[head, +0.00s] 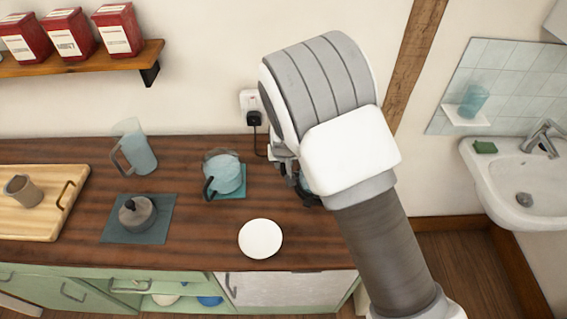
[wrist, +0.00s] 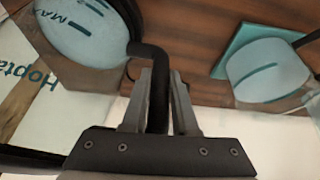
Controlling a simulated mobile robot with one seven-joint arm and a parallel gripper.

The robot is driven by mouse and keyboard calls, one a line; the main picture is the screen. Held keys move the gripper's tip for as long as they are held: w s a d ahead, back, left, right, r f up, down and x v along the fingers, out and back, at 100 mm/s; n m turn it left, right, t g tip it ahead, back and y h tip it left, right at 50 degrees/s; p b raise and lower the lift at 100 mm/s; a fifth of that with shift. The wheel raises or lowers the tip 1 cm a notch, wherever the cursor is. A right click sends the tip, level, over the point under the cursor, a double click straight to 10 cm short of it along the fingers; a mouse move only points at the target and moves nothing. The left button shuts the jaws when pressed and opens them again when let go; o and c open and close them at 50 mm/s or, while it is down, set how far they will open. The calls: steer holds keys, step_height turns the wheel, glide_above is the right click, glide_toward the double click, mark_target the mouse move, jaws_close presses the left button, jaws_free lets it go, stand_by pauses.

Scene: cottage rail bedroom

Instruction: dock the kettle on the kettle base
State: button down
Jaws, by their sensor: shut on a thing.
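In the wrist view my gripper (wrist: 162,85) is shut on the black handle of a clear kettle (wrist: 82,32) with bluish contents and a MAX mark. In the head view my arm hides most of the held kettle and gripper; only dark parts show beside the arm. I cannot tell whether the kettle touches anything below. I cannot make out the kettle base; a black cord from the wall socket (head: 251,106) runs down behind my arm.
A similar clear vessel (head: 226,172) with a black handle stands on a teal mat (wrist: 228,62) nearby. The wall is close behind.

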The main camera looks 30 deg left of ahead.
steer(key=c, duration=1)
jaws_free()
steer(key=shift+o, duration=0.2)
steer(key=shift+f, duration=0.15)
steer(key=p+v, duration=0.6)
steer(key=v, duration=0.5)
